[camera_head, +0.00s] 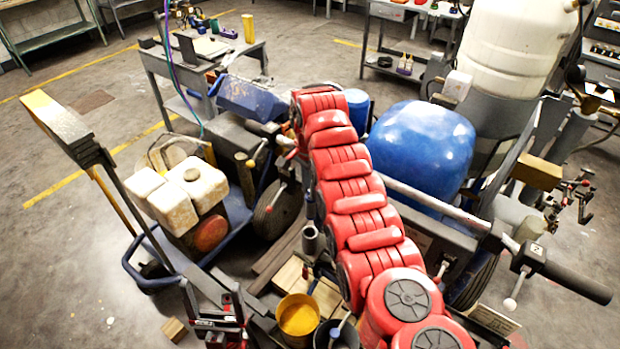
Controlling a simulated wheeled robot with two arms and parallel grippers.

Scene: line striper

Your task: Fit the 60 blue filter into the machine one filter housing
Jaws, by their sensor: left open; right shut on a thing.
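I cannot single out a 60 blue filter. A small blue cylinder (357,104) shows partly behind a long red segmented form (352,190), and I cannot tell what it is. A striping machine with a large blue rounded body (424,143) and a black-gripped handlebar (572,276) stands in the middle. I cannot tell which part is the machine one filter housing. The red form runs from the bottom right up to the centre and hides much of the machine.
A yellow-topped pot (298,316) and a dark pot (336,338) stand at the bottom. Red and black clamp-like parts (225,322) are left of them. A blue-framed cart carries white containers (190,195). A grey workbench (205,50) stands behind. The left floor is mostly clear.

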